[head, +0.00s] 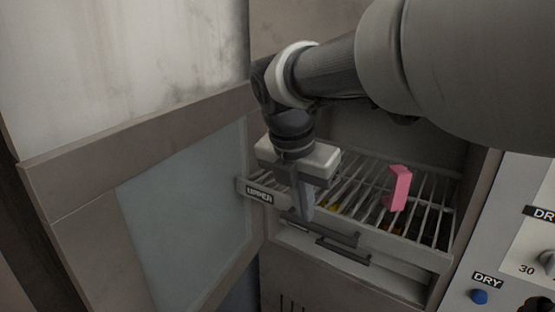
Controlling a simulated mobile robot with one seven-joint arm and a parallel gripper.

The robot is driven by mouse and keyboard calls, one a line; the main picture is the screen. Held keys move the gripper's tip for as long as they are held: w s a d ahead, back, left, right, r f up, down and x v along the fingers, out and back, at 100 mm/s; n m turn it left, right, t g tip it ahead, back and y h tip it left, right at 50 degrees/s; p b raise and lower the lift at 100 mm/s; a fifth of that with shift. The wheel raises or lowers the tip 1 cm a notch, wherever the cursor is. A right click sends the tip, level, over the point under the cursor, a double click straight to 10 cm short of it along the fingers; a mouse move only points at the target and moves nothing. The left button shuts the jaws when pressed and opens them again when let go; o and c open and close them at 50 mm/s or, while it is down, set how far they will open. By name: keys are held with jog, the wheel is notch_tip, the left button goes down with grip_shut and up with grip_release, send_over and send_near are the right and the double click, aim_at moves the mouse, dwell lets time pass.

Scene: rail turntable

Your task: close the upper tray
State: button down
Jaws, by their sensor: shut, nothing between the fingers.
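The upper tray (433,237) is a pale wire rack inside the open cabinet. A pink piece (399,188) stands upright on its right part. A plate reading "UPPER" (260,192) shows at the tray's left front. My gripper (306,214) points down at the tray's front left, just right of the label, with its fingers shut and empty. I cannot tell whether the fingers touch the tray. My gripper and arm hide part of the tray's left and back.
The cabinet door (188,207) with a frosted pane stands open on the left. Dark handle bars (342,252) show below the tray front. A control panel (508,242) with a blue DRY button (479,297) is at right. Yellow things lie under the wires.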

aim_at(319, 227)
jog(key=x, duration=0.3)
jog(key=w+d+b+x, duration=0.1)
jog(key=x, duration=0.6)
jog(key=shift+w+d+b, duration=0.3)
jog(key=shift+w+d, duration=0.05)
jog(key=shift+w, duration=0.15)
jog(key=shift+w+d, duration=0.3)
jog(key=shift+w, duration=0.15)
jog(key=shift+w+d, duration=0.1)
